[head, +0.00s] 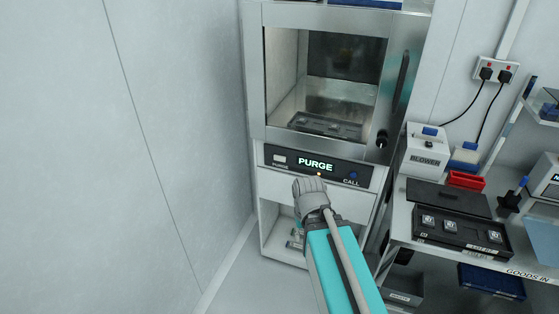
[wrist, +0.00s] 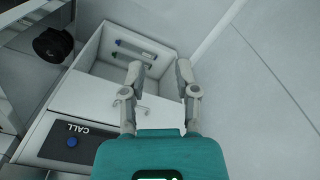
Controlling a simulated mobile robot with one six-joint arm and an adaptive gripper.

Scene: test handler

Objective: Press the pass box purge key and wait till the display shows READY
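The pass box (head: 256,72) stands against the wall with a dark panel under its window door. The display (head: 315,164) on the panel reads PURGE in green letters. The pale purge key (head: 279,159) sits left of the display, uncovered in the head view. The blue CALL button (head: 353,176) is to the right and also shows in the wrist view (wrist: 71,142). My gripper (head: 308,184) is in front of the panel's lower edge, below the display. In the wrist view its two fingers (wrist: 159,72) stand apart with nothing between them. Contact with the panel cannot be told.
An open white compartment (wrist: 96,58) lies below the panel. A shelf at right holds the BLOWER box (head: 425,150), a red tray (head: 465,180) and a black case (head: 460,230). The door handle (head: 401,85) is at the door's right. The floor and wall at left are clear.

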